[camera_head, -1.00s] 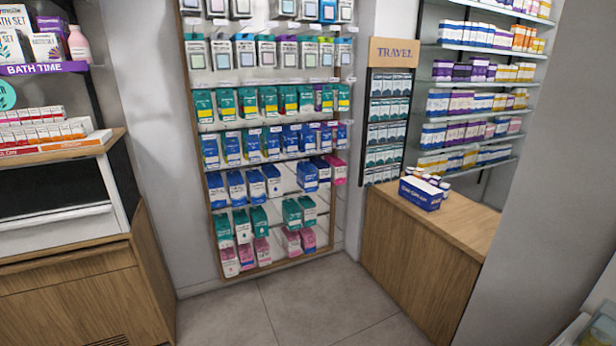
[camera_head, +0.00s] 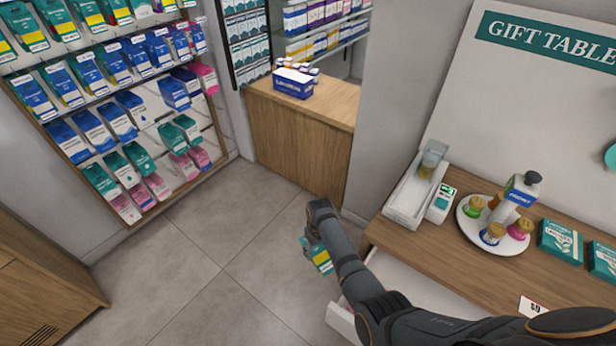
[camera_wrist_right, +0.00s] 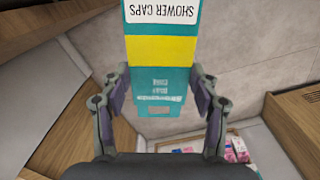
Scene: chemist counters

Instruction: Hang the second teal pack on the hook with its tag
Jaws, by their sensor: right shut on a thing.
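A teal pack with a yellow band (camera_head: 323,261) hangs in my right gripper (camera_head: 313,240), above the floor in front of the gift table. In the right wrist view the pack (camera_wrist_right: 160,85) stands between the two fingers of the right gripper (camera_wrist_right: 160,100), with an upside-down white "SHOWER CAPS" label at its top. More teal packs with yellow bands (camera_head: 27,31) hang in the upper rows of the wall rack, which is cut off by the picture's edge. Which hook bears the matching tag cannot be told here. My left gripper is not in view.
The wall rack (camera_head: 140,216) also holds blue, plain teal and pink packs. A wooden counter (camera_head: 295,150) stands right of it. The gift table (camera_head: 450,258) at right carries a white tray, a round stand and teal boxes. Tiled floor (camera_head: 190,290) before the rack is clear.

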